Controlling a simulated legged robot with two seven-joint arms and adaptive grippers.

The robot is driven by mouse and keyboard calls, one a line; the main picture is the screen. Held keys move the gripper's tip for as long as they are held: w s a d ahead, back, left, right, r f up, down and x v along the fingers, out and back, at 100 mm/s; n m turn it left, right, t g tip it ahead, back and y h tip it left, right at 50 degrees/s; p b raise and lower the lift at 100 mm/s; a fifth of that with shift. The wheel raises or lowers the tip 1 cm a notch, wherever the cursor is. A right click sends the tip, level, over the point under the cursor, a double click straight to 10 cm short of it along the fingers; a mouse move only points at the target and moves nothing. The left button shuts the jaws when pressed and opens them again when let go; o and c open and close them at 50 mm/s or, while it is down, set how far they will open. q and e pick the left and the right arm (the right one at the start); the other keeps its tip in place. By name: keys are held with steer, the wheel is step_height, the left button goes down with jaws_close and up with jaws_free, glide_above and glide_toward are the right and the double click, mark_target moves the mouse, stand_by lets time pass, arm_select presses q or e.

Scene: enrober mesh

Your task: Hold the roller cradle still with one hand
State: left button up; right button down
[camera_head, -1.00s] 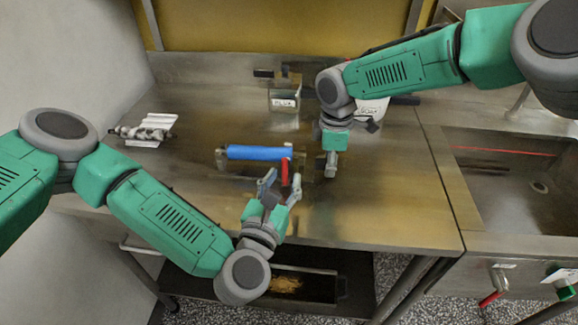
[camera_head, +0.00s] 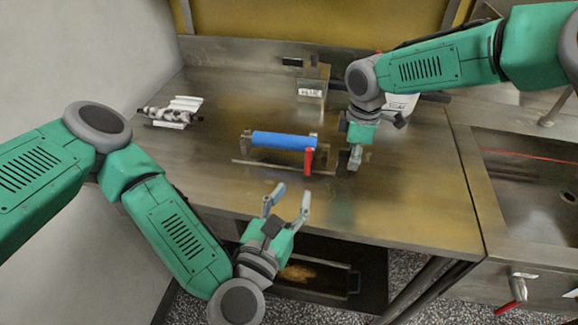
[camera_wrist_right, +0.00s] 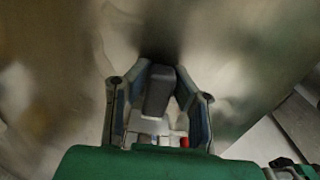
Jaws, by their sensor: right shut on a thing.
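The roller cradle (camera_head: 242,147) stands mid-table, a metal frame carrying a blue roller (camera_head: 285,140), with a red handle (camera_head: 308,162) at its right front. My right gripper (camera_head: 354,158) is low at the cradle's right end. In the right wrist view its fingers close around a grey block (camera_wrist_right: 160,92), which appears to be the cradle's end part; the join is hidden. A bit of red shows below the block there. My left gripper (camera_head: 290,190) is open and empty, in front of the cradle near the table's front edge, apart from the red handle.
A white holder with dark-spotted rods (camera_head: 168,115) lies at the table's left. A labelled metal box (camera_head: 312,88) stands at the back. A sink (camera_head: 530,190) is on the right. A dark tray (camera_head: 318,282) sits below the table.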

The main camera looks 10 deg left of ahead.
steer(key=c, duration=1.3)
jaws_free()
steer(key=shift+r, duration=0.15)
